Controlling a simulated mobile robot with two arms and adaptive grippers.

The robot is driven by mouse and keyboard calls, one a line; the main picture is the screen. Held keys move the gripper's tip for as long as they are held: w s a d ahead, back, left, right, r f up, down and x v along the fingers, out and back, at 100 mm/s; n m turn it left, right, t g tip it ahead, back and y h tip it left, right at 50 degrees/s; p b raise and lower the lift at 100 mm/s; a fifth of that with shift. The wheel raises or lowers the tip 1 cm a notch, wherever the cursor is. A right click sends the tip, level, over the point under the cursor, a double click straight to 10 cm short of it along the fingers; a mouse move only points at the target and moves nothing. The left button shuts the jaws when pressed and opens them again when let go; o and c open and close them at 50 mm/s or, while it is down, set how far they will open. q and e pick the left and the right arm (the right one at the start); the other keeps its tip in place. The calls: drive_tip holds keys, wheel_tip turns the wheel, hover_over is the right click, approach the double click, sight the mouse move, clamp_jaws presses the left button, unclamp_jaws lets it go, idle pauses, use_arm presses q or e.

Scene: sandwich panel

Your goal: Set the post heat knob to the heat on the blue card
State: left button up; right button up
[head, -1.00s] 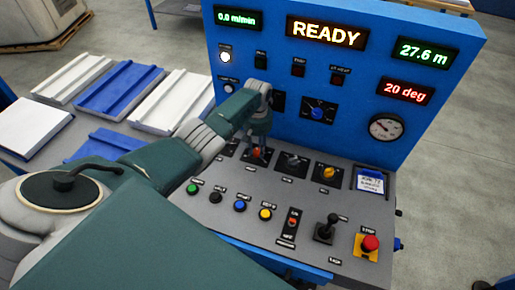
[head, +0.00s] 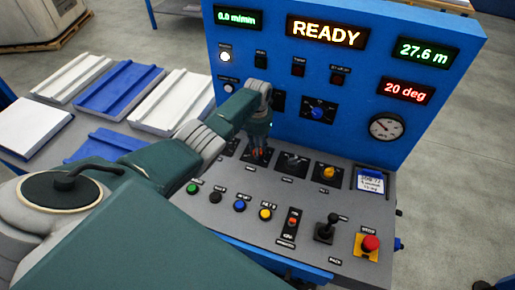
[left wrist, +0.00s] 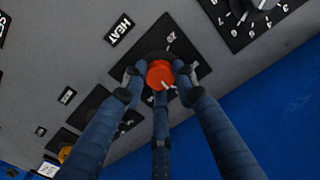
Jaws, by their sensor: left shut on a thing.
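The red-orange knob (left wrist: 160,74) sits on a black dial plate beside a label (left wrist: 120,30) reading HEAT in the left wrist view. My left gripper (left wrist: 160,82) is shut on this knob, its fingers around the sides. A white pointer mark shows on the knob's lower right. Most of the dial scale is hidden or too small to read. In the head view my left gripper (head: 260,148) reaches down onto the knob on the sloped console. The blue-framed card (head: 369,181) lies at the console's right; its writing is too small to read surely. My right gripper is out of view.
Push buttons, a black joystick (head: 326,228) and a red stop button (head: 370,243) line the front. The blue upright panel (head: 355,70) rises behind, with displays READY, 27.6 m and 20 deg.

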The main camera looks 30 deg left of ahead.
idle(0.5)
use_arm(q)
drive_tip(key=o, duration=1.1)
drive_tip(key=shift+o, duration=0.2)
wheel_tip(320, 180, up, 12)
